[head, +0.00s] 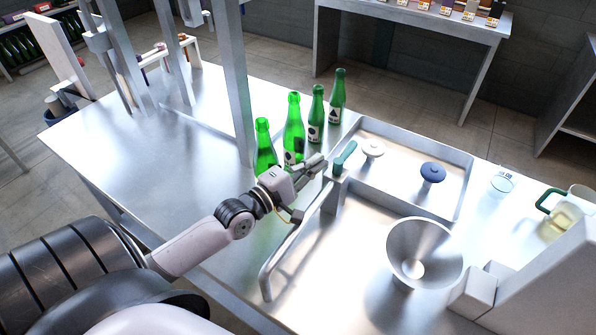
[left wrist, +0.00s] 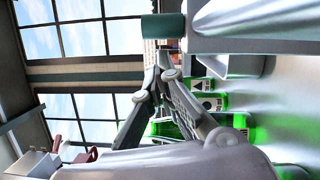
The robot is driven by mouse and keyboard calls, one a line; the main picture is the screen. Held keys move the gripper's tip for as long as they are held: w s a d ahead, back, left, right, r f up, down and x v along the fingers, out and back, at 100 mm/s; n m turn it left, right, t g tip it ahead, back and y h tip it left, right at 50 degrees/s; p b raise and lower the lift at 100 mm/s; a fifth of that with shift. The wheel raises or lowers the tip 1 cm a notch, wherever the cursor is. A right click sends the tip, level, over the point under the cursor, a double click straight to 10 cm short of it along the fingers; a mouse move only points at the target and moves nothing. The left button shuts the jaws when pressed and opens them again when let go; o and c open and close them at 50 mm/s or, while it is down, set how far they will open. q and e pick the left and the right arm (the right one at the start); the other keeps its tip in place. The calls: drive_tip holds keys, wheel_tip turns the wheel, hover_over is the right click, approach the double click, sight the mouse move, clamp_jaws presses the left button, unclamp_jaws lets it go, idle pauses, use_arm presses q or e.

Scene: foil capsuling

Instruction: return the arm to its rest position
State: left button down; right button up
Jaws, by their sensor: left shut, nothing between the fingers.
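My left arm comes in from the left in the head view. Its left gripper (head: 318,163) is over the metal table, beside the teal-ended lever (head: 345,157) and just right of the green bottles. In the left wrist view the fingers of the left gripper (left wrist: 166,72) come together with nothing between them. Several green bottles stand upright in a slanting row, the nearest (head: 264,146) partly hidden behind the gripper and the farthest (head: 337,97) at the back. Bottles (left wrist: 235,120) also show beyond the fingers in the left wrist view. My right gripper is not in view.
A metal tray (head: 465,190) holds a white knob (head: 373,149) and a dark blue knob (head: 432,174). A funnel-like bowl (head: 424,252) stands nearer. A metal frame post (head: 237,80) rises behind the gripper. The table's left part (head: 120,150) is clear.

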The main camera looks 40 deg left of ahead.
use_arm(q)
drive_tip(key=v, duration=0.5)
drive_tip(key=shift+s+a, duration=0.25)
